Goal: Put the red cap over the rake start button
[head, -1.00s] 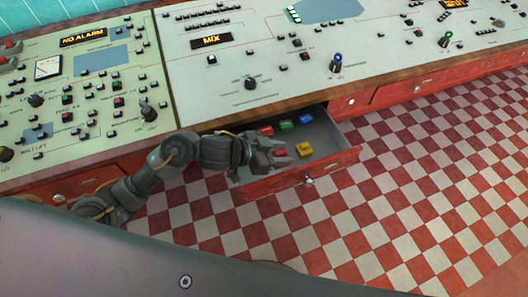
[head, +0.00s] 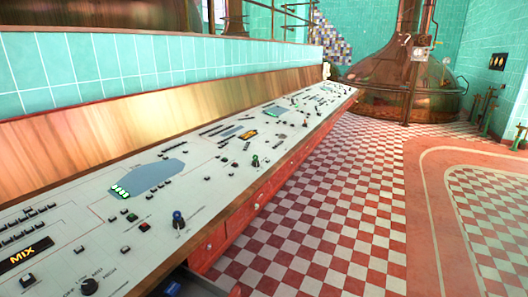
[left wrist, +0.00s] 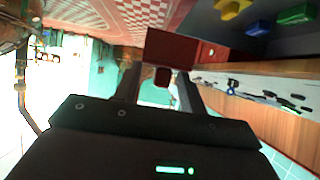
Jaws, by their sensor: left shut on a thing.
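The left arm is outside the head view. The right gripper is in neither view. The long control panel (head: 206,158) carries many buttons in the head view, among them a red one (head: 144,227) and a green one (head: 132,218). I cannot read which one is the rake start button.
The open drawer (head: 203,284) sticks out below the panel, with a blue cap (head: 172,289) inside. Yellow (left wrist: 232,8), blue and green (left wrist: 296,15) caps show in the left wrist view. Knobs (head: 178,219) stand up from the panel. The checkered floor (head: 325,210) is clear.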

